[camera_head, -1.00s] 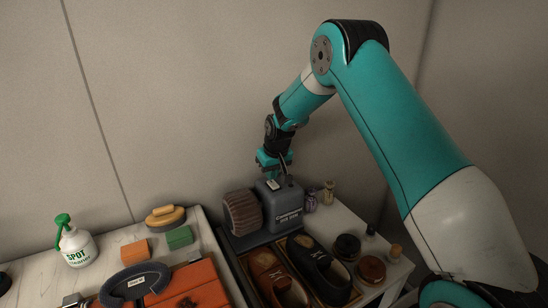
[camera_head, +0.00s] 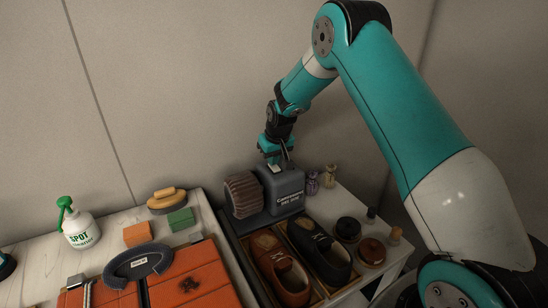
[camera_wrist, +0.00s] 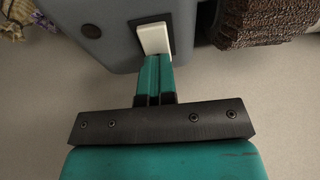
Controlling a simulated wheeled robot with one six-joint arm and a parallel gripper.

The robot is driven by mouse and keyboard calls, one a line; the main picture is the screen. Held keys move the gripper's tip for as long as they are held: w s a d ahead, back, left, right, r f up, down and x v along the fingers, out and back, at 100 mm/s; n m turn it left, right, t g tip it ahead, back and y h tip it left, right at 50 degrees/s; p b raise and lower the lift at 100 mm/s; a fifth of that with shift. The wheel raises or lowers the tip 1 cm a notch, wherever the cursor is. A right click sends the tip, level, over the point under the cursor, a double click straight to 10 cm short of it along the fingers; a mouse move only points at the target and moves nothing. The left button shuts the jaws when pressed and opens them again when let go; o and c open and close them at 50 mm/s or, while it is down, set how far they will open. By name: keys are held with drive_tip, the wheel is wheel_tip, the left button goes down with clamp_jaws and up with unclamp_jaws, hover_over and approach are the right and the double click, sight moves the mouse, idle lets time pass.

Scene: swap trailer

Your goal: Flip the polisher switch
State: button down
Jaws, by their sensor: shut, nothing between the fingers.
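The polisher is a grey machine (camera_head: 286,190) with a ribbed brown brush roller (camera_head: 243,195) on its left side. Its pale rocker switch (camera_head: 276,169) sits on top of the grey body. In the wrist view the switch (camera_wrist: 153,37) is a cream rocker in a black frame. My gripper (camera_head: 273,160) is above the polisher, pointing down. In the wrist view my gripper's fingers (camera_wrist: 154,62) are shut together and empty, with their tips at the near end of the switch. I cannot tell whether they touch it.
Dark and brown shoes (camera_head: 318,250) lie in a tray in front of the polisher. Small jars (camera_head: 348,229) and bottles (camera_head: 330,176) stand to its right. A spray bottle (camera_head: 80,230), brush (camera_head: 167,200) and orange bag (camera_head: 190,283) are on the left table. The wall is close behind.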

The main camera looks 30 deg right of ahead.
sight(276, 169)
drive_tip(key=shift+s+f, duration=0.1)
drive_tip(key=shift+s, duration=0.75)
drive_tip(key=shift+r, duration=0.35)
drive_tip(key=p+v, duration=0.2)
drive_tip(key=v, duration=0.1)
drive_tip(key=p+v, duration=0.1)
drive_tip(key=shift+w+r+p, duration=0.3)
drive_tip(key=shift+w+r, duration=0.05)
drive_tip(key=shift+r, duration=0.05)
drive_tip(key=s+b+v, duration=0.1)
drive_tip(key=b+v, duration=0.2)
drive_tip(key=v, duration=0.5)
drive_tip(key=shift+s, duration=0.4)
